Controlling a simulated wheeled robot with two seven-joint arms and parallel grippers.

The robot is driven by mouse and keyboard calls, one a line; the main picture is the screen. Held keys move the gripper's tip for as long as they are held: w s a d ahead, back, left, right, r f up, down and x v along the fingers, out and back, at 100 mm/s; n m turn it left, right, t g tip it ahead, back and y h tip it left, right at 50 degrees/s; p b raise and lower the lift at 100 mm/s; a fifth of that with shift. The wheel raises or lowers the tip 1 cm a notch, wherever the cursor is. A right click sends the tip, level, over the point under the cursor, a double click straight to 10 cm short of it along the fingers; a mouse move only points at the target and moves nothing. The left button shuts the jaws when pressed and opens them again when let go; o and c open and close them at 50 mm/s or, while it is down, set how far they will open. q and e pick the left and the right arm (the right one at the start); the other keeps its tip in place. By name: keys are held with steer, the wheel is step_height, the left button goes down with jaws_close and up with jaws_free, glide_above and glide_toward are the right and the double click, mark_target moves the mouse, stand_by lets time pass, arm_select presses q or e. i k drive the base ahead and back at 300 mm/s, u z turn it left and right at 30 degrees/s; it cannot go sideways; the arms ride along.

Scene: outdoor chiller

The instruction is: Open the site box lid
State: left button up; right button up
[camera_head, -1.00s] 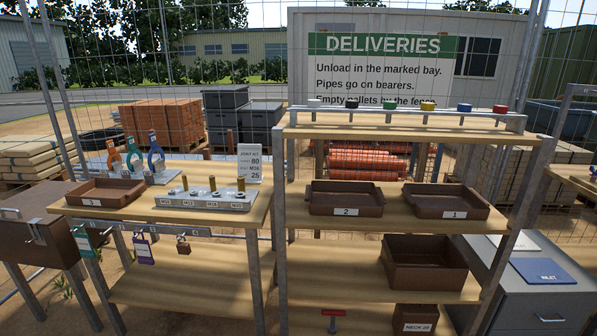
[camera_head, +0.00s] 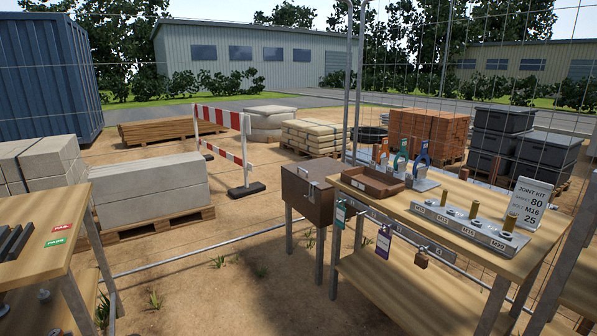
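The site box (camera_head: 306,196) is a dark brown box on grey metal legs, near the middle of the head view. It stands against the left end of the wooden bench. Its lid looks shut, with a pale metal handle or latch on the front. The right end of the box is partly hidden by the bench and its tags. Neither of my grippers is in view.
The wooden bench (camera_head: 462,235) at right holds a brown tray (camera_head: 372,183), a stud rack (camera_head: 470,228) and a sign (camera_head: 529,202). Another table (camera_head: 40,235) stands at left. Bare sandy ground (camera_head: 200,285) lies between them.

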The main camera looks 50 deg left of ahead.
mark_target(315, 173)
steer(key=u, duration=2.2)
steer(key=i, duration=4.2)
steer(key=z, duration=2.9)
steer(key=k, duration=0.6)
